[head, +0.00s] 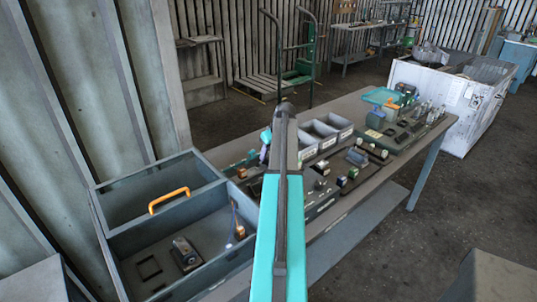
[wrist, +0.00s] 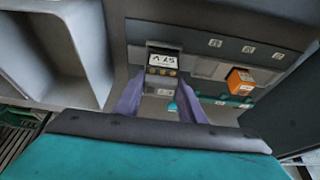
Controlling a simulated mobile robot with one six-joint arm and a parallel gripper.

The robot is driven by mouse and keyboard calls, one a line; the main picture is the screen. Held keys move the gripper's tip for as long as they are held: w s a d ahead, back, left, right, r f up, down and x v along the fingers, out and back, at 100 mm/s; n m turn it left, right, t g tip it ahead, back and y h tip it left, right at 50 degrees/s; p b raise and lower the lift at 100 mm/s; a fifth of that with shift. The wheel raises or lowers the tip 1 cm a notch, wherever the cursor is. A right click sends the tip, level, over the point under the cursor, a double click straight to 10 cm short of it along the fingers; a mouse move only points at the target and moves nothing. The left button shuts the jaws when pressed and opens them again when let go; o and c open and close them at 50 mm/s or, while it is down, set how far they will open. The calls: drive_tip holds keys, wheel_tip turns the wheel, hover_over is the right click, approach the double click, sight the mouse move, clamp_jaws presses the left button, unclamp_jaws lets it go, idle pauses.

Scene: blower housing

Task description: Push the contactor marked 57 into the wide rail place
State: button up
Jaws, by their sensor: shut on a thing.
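In the wrist view my gripper (wrist: 162,86) has its two purple fingers on either side of a small dark contactor (wrist: 163,71) and is shut on it. The contactor has a white label, upside down in the picture, which seems to read 57, and a row of brass-coloured terminals. It is at the left end of a pale grey rail strip (wrist: 203,68) on a dark panel. I cannot tell whether it touches the rail or how deep it sits. In the head view my own arm hides the contactor and the fingertips.
An orange block (wrist: 240,81) stands on the panel to the right, among small white labels. Grey bins (head: 325,130) and several small parts stand on the workbench (head: 385,160). A grey open box (head: 165,245) with an orange handle is at the left.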

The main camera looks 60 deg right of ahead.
drive_tip(key=shift+f+b, duration=0.4)
drive_tip(key=shift+f, duration=0.3)
idle(0.9)
drive_tip(key=o, duration=1.1)
drive_tip(key=shift+r, duration=0.15)
drive_tip(key=shift+b+v, duration=1.7)
drive_tip(key=shift+v, duration=5.1)
